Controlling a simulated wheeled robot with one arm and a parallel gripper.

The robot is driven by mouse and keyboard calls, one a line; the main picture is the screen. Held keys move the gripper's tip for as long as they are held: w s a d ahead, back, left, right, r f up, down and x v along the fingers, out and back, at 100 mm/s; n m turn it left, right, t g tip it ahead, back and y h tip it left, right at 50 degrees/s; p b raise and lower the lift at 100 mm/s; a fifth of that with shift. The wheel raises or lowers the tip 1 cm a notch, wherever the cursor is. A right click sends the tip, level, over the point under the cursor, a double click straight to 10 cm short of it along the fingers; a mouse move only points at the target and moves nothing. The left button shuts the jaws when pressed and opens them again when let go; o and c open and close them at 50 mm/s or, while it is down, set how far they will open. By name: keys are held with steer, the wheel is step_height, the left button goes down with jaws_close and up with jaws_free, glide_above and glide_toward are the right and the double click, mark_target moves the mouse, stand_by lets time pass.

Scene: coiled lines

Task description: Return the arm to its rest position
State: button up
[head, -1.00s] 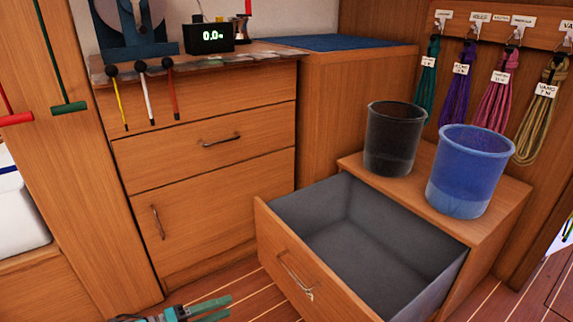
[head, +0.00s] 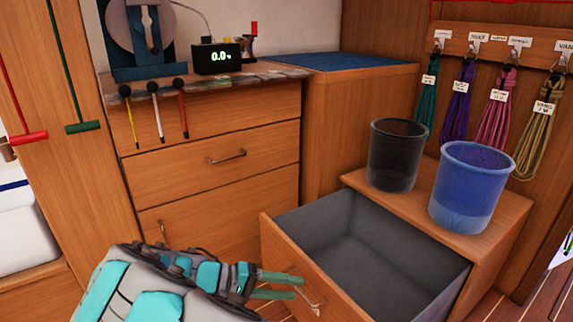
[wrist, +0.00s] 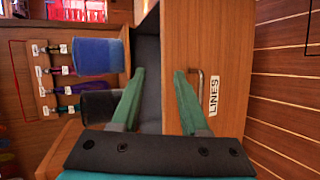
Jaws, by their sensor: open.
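My gripper (head: 278,285) is at the lower middle of the head view, just in front of the open drawer's front panel. Its two green fingers are apart with nothing between them. My arm fills the lower left of that view. In the wrist view my gripper (wrist: 157,90) also shows open and empty. The drawer (head: 375,270) is pulled out and its grey inside looks empty. Its front panel in the wrist view (wrist: 233,55) carries a handle (wrist: 201,85) and a label reading LINES.
A dark bin (head: 394,157) and a blue bin (head: 468,190) stand on the cabinet top behind the drawer. Coiled lines (head: 495,112) hang on labelled hooks at the right. A wooden cabinet (head: 217,135) stands behind my arm, with a digital display (head: 217,58) on top.

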steer(key=s+d+r+m+g+y+p, duration=0.1)
steer(key=s+d+r+m+g+y, duration=0.2)
steer(key=d, duration=0.5)
steer(key=s+d+r+g+y+p, duration=0.1)
steer(key=s+d+r+g+y, duration=0.1)
steer(key=s+d+r, duration=0.5)
steer(key=s+y+p, duration=0.3)
steer(key=s+y, duration=0.5)
steer(key=s, duration=0.7)
steer(key=shift+s+f+t+p, duration=0.3)
steer(key=shift+s, duration=0.05)
